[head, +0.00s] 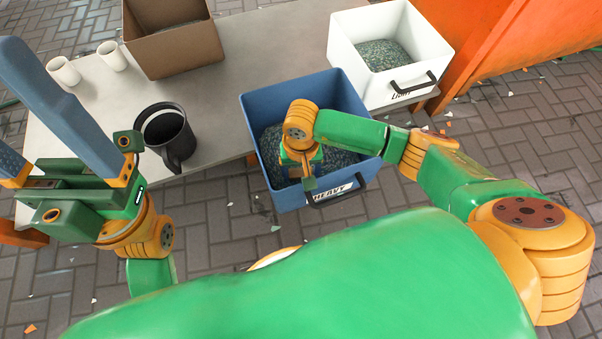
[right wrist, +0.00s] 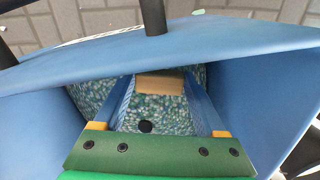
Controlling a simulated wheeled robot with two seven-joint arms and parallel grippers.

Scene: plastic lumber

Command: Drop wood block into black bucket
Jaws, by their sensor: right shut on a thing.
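The black bucket (head: 168,128) stands upright on the grey table, left of the blue bin, with its handle toward me. My right gripper (right wrist: 160,86) reaches down into the blue bin (head: 259,168). Its blue fingers are shut on a small brown wood block (right wrist: 161,84), close above or at the grey-green granules; contact cannot be told.
The blue bin is labelled HEAVY and has a black front handle. A white bin (head: 345,50) stands at the back right. A brown cardboard box (head: 180,52) and two white cups (head: 64,71) stand at the back left. Bare table (head: 230,80) lies between box and bins.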

